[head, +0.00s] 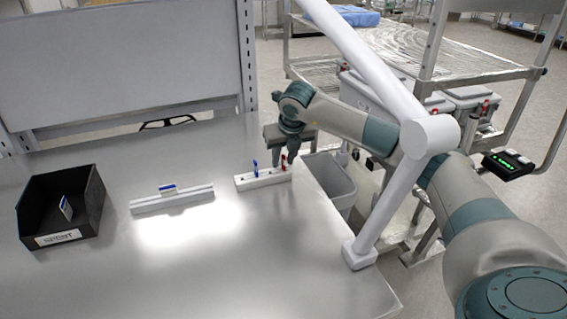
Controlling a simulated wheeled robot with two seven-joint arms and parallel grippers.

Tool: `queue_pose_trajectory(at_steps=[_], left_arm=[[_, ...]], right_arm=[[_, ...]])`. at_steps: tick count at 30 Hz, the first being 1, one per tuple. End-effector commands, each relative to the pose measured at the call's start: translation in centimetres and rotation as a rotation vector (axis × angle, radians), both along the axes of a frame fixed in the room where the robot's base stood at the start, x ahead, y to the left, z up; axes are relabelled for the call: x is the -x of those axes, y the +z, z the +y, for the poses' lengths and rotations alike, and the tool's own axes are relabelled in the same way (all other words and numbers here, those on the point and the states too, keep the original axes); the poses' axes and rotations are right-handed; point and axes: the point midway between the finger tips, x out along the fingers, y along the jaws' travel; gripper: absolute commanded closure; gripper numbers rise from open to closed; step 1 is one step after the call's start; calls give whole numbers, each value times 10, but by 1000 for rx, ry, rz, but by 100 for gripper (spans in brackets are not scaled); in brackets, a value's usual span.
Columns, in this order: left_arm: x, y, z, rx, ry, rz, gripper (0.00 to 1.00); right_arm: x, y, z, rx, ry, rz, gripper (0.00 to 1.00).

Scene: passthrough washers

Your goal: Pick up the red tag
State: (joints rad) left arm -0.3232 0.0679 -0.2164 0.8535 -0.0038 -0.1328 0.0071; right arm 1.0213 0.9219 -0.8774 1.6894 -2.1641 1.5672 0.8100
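The red tag (283,162) stands upright in the right part of a white slotted holder (264,181) on the metal table. A blue tag (254,168) stands in the same holder, to the left of the red one. My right gripper (284,157) reaches in from the right and points down over the right end of the holder. Its two fingers look apart, with the red tag between or just in front of them; I cannot tell whether they touch it. The lower part of the red tag is in the holder. My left gripper is out of view.
A white rail (172,203) with a blue-and-white tag stands left of the holder. A black labelled bin (88,205) with a similar tag inside is at the far left. A grey bin (331,178) is beyond the table's right edge. The front table area is clear.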

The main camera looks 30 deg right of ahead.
Motion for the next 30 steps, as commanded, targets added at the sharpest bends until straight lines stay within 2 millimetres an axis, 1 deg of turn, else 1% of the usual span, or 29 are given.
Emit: queue_pose_trajectory(at_steps=[9, 10, 13, 14, 30], left_arm=[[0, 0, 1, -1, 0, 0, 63], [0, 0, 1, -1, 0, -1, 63], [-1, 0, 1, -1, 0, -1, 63], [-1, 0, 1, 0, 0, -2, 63], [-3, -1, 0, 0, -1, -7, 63]], right_arm=[[0, 0, 0, 0, 0, 0, 72], [0, 0, 0, 0, 0, 0, 74], [0, 0, 0, 0, -1, 0, 98], [0, 0, 0, 0, -1, 0, 100], [0, 3, 0, 0, -1, 0, 100]])
